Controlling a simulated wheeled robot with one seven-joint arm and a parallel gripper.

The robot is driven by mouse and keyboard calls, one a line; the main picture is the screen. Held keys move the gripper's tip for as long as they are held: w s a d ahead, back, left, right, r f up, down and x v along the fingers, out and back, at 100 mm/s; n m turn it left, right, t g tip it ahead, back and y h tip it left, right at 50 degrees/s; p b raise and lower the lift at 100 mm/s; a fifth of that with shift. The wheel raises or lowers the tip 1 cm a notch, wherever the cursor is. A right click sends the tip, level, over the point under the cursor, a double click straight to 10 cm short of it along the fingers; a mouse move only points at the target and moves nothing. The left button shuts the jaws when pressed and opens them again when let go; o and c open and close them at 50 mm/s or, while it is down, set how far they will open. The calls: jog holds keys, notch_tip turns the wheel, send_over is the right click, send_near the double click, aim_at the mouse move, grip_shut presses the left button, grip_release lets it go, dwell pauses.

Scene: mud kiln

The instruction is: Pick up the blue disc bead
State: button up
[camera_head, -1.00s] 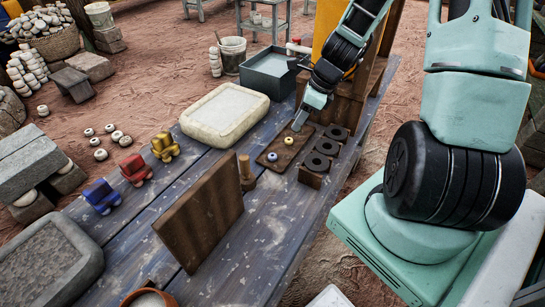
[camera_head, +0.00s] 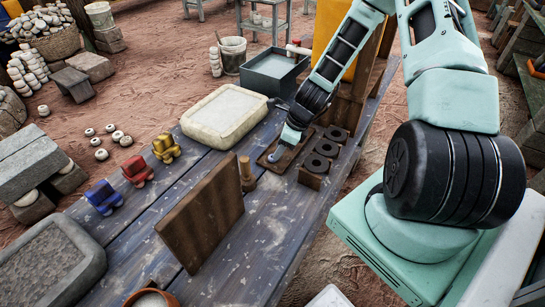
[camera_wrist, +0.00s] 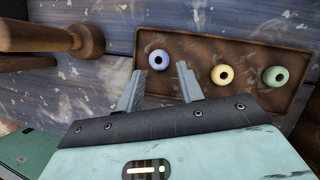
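The blue disc bead (camera_wrist: 159,59), a round ring with a dark hole, lies on the brown wooden tray (camera_wrist: 185,43). In the head view the blue bead (camera_head: 271,157) sits at the near left end of the tray (camera_head: 268,163). My gripper (camera_wrist: 159,86) is open and empty, its two fingers spread to either side of the bead's line in the wrist view. The bead shows just beyond the fingertips, not gripped. In the head view my gripper (camera_head: 281,151) is low over the tray and hides the tray's other beads.
A yellow bead (camera_wrist: 222,74) and a green bead (camera_wrist: 276,77) lie to the right on the tray. A wooden peg stand (camera_head: 246,174) and upright board (camera_head: 200,222) stand nearby. A holder with black rings (camera_head: 317,163) is right of the tray.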

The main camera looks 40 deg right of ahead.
jog(key=shift+x, duration=1.45)
jog(key=c, duration=0.7)
jog(key=shift+r, duration=0.1)
jog(key=shift+c, duration=0.2)
